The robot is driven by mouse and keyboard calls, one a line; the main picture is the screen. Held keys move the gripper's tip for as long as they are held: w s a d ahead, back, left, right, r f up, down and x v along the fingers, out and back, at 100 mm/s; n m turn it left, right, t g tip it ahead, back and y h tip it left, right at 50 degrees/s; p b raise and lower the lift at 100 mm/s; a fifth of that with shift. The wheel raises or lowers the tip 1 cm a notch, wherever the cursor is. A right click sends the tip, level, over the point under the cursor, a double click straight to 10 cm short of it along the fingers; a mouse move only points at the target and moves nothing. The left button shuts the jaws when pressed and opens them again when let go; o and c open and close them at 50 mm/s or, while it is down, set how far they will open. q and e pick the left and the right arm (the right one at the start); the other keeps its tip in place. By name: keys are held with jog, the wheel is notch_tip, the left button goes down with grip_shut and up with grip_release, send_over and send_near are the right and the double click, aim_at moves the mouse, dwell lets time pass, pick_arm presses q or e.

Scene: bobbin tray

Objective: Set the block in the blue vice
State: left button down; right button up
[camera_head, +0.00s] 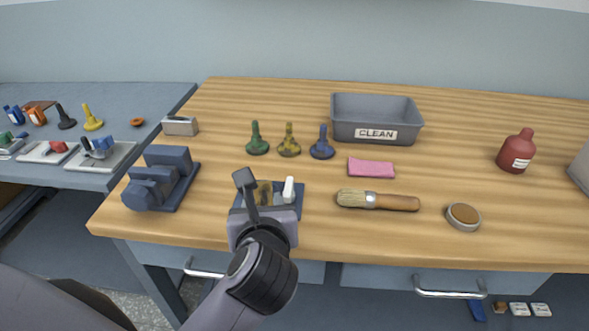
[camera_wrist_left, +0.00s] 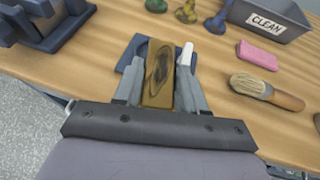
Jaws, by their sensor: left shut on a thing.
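The blue vice (camera_head: 160,183) stands at the left front of the wooden table; part of it shows at the top left of the left wrist view (camera_wrist_left: 45,22). My left gripper (camera_head: 265,196) is to the right of the vice, near the table's front edge. It is shut on a brown block with dark grain (camera_wrist_left: 160,75), which stands between the two fingers in the left wrist view. In the head view the block is mostly hidden by the gripper. A dark blue tray or mat (camera_wrist_left: 129,55) lies beneath the block; I cannot tell whether they touch. My right gripper is out of view.
Green (camera_head: 257,139), yellow (camera_head: 289,141) and blue (camera_head: 322,144) pieces stand behind the gripper. A grey CLEAN bin (camera_head: 350,130), pink sponge (camera_head: 371,168), brush (camera_head: 378,201), round tin (camera_head: 463,216) and red bottle (camera_head: 516,152) are to the right. A small metal block (camera_head: 180,126) stands behind the vice.

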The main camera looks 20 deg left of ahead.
pick_arm(q)
jog(key=w+a+r+n+g+y, duration=0.1)
jog(key=a+r+n+g+y, duration=0.1)
jog(key=a+n+g, duration=0.3)
jog(key=w+a+r+n+g+y, duration=0.1)
jog(key=a+r+n+g, duration=0.4)
jog(key=a, duration=0.8)
jog(key=w+a+r+n+g+y+b, duration=0.1)
jog(key=a+r+n+g+y, duration=0.2)
jog(key=a+n+g, duration=0.2)
jog(key=a, duration=0.3)
jog(key=shift+w+a+r+n+g+y, duration=0.25)
jog(key=shift+w+a+n+g+y, duration=0.05)
jog(key=shift+w+a+n+g, duration=0.1)
jog(key=shift+f, duration=0.2)
notch_tip(320, 180, down, 7)
jog(key=b, duration=0.4)
jog(key=shift+b, duration=0.35)
jog(key=shift+f, duration=0.15)
jog(key=shift+f+b, duration=0.4)
jog(key=shift+b, duration=0.35)
